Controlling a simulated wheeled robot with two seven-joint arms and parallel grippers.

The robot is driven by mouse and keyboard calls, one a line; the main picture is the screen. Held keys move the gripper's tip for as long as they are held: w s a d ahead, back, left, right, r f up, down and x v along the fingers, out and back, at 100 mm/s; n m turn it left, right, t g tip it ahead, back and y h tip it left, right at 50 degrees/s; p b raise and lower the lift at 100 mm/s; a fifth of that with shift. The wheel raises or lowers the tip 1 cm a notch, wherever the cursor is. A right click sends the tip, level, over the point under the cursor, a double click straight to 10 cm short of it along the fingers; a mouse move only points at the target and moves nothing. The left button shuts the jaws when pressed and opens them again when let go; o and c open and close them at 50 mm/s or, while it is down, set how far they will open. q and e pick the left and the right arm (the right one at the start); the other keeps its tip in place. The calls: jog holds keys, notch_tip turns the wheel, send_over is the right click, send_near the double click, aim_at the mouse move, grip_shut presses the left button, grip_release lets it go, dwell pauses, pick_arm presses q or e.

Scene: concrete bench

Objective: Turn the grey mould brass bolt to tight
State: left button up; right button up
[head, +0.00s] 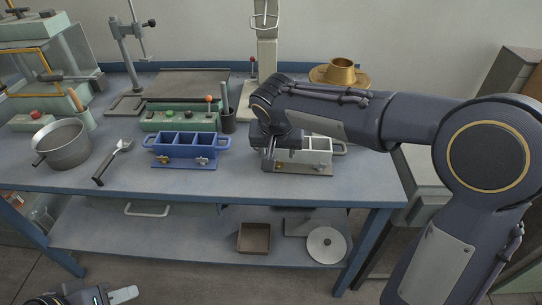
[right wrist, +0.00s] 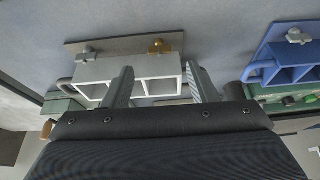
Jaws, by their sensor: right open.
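The grey mould (head: 308,157) stands near the bench's front edge in the head view, its left part hidden by my right gripper (head: 272,163). In the right wrist view the grey mould (right wrist: 143,69) shows its open compartments, a brass bolt (right wrist: 157,46) and a silver bolt (right wrist: 88,51) on its base plate. My right gripper (right wrist: 162,86) is open over the mould, with the brass bolt in the gap between the fingers in the picture, beyond the fingertips. I see no contact with the bolt. My left gripper (head: 112,297) is only partly in view at the bottom left, apart from the bench.
A blue mould (head: 186,147) with its own bolts stands left of the grey one. A green control box (head: 178,117) and a brass flanged part (head: 340,73) are behind.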

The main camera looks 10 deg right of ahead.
aim_at(277, 162)
jog(key=x, duration=0.5)
jog(key=shift+w+d+f, duration=0.1)
jog(key=shift+f, duration=0.3)
jog(key=shift+b, duration=0.3)
jog(key=c, duration=1)
jog(key=shift+f+m+h+b, duration=0.15)
jog(key=shift+m+h+b, duration=0.15)
jog(key=shift+m+b, duration=0.3)
jog(key=shift+m, duration=0.5)
jog(key=shift+m+g+h, duration=0.5)
jog(key=shift+m, duration=0.6)
jog(key=o, duration=1)
